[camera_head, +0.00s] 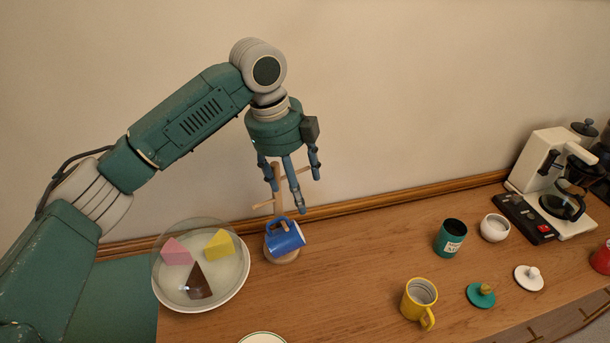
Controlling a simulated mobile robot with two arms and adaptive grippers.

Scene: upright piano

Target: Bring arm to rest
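My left arm comes in from the left and bends at the elbow. Its gripper (293,183) hangs pointing down, above a wooden mug tree (278,190). The fingers look spread, with no object between them that I can make out. A blue mug (285,237) hangs tilted on the mug tree, just below the fingertips and apart from them. Part of the tree is hidden behind the fingers and the mug. My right gripper is not in view.
A plate (237,293) under a clear dome holds pink, yellow and brown wedges left of the tree. A yellow mug (417,300), green canister (450,238), white bowl (494,228), two lids and a coffee maker (545,165) stand right. The wall is behind.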

